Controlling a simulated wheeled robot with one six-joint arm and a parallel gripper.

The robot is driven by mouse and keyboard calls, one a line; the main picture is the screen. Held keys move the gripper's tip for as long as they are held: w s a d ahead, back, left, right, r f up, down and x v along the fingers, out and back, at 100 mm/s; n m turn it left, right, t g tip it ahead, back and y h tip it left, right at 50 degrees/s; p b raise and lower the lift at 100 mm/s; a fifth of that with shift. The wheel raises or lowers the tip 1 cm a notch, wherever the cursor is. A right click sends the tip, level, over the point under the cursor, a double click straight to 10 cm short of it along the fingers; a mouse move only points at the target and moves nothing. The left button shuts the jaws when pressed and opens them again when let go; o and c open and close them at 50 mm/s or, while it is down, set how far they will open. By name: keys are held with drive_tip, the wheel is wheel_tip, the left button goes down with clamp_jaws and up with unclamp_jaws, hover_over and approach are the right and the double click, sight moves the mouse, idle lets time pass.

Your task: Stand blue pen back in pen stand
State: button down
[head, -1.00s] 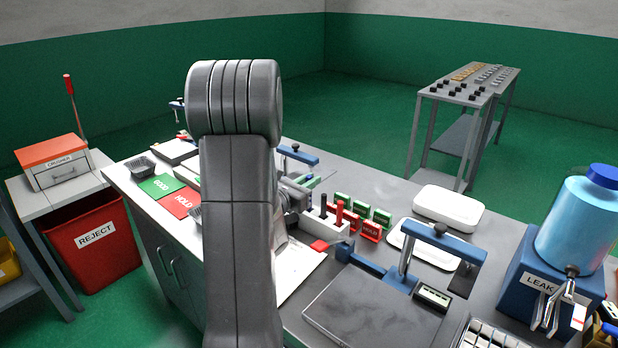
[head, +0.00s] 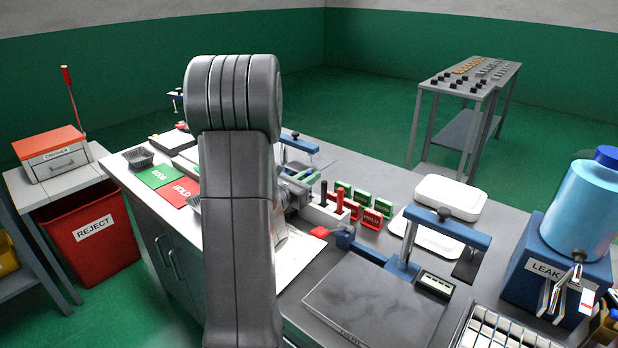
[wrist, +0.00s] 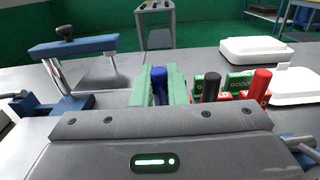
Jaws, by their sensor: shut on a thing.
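My gripper (wrist: 161,86) is shut on the blue pen (wrist: 159,72), whose dark blue upper end shows upright between the two green finger pads in the wrist view. The pen's lower part is hidden behind my gripper body, so I cannot tell whether it is in the stand. The white pen stand (head: 327,214) is just right of my gripper in the head view. A black pen (head: 323,193) and a red pen (head: 339,201) stand upright in it. In the wrist view the black pen (wrist: 211,86) and red pen (wrist: 261,84) are right of the blue one.
Green and red label holders (head: 372,212) stand close behind the pen stand. A blue-armed clamp press (head: 440,228) and a grey plate (head: 375,300) are to the right. White trays (head: 450,196) lie farther back. A red-ended thing (head: 320,232) lies in front of the stand.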

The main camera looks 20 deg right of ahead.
drive_tip(key=shift+f+b, duration=0.4)
drive_tip(key=shift+b, duration=0.15)
drive_tip(key=c, duration=1.4)
unclamp_jaws()
drive_tip(key=shift+o, duration=0.2)
drive_tip(key=shift+r, duration=0.1)
drive_tip(key=shift+r+p, duration=1.75)
drive_tip(key=shift+r, duration=1.2)
drive_tip(key=shift+f, duration=0.1)
